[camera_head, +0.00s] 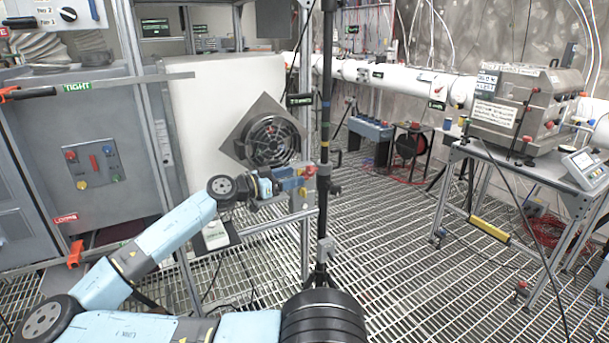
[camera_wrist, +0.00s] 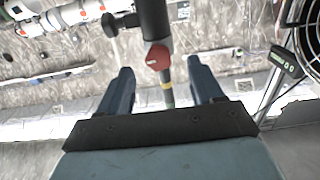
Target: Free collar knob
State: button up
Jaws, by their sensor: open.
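A dark upright pole (camera_head: 325,110) stands on a tripod in the middle of the head view. A red knob (camera_wrist: 158,57) sits on the pole's collar (camera_wrist: 153,18) in the wrist view; a small red spot on the pole in the head view (camera_head: 310,171) seems to be the same knob. A black knob (camera_wrist: 110,25) sticks out left from the collar. My gripper (camera_wrist: 159,67) is open, with its two dark fingers either side of the red knob in the picture. I see no contact, and the depth between them is hard to tell. In the head view its fingers are hard to make out.
A round fan (camera_head: 270,140) on a square plate stands behind my wrist. A grey cabinet (camera_head: 85,130) fills the left. A steel bench machine (camera_head: 520,108) stands on a frame at right. The grating floor (camera_head: 410,270) right of the pole is mostly clear.

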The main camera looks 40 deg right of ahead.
aim_at(307, 172)
jog(key=shift+x, duration=3.15)
jog(key=shift+c, duration=0.2)
jog(key=c, duration=0.9)
jog(key=shift+a, duration=0.35)
jog(key=shift+c, duration=0.6)
jog(key=shift+w+d+r, duration=0.1)
jog(key=shift+d, duration=0.05)
